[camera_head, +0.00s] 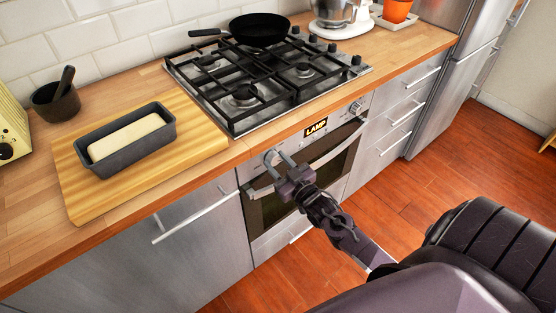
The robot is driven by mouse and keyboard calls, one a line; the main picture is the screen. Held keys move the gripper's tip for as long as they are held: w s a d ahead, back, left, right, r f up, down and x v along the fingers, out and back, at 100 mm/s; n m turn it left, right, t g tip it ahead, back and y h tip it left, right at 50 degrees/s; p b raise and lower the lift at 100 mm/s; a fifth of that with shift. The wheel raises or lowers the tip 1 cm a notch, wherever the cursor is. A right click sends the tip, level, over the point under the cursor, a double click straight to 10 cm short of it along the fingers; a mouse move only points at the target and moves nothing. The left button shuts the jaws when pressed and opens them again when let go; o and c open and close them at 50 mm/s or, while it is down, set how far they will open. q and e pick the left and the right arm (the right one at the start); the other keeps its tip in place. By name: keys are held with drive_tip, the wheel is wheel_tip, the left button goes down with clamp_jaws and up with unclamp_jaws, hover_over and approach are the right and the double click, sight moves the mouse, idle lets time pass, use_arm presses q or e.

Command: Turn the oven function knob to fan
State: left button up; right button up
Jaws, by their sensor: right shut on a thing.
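The oven (284,212) is set under the worktop, with a steel control panel along its top. The panel's display (316,127) reads LAMP in lit letters. One round knob (356,107) shows at the panel's right end. My right gripper (271,158) is at the left end of the panel, its fingers shut around the knob there. The fingers hide most of that knob, and I cannot read its marks. My left gripper is not in view.
The oven door handle (338,146) runs just below the panel, close to my right gripper. A gas hob (232,129) with a black pan (260,30) is above. A board (205,137) with a loaf tin (98,172) lies left. The floor in front is clear.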

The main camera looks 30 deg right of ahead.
drive_tip(key=shift+f+m, duration=0.1)
drive_tip(key=shift+m, duration=0.4)
drive_tip(key=o, duration=1)
drive_tip(key=shift+s+d+f, duration=0.1)
drive_tip(key=shift+s+f, duration=0.05)
drive_tip(key=shift+s, duration=1.85)
drive_tip(key=shift+s+d+f, duration=0.1)
drive_tip(key=shift+s, duration=1.85)
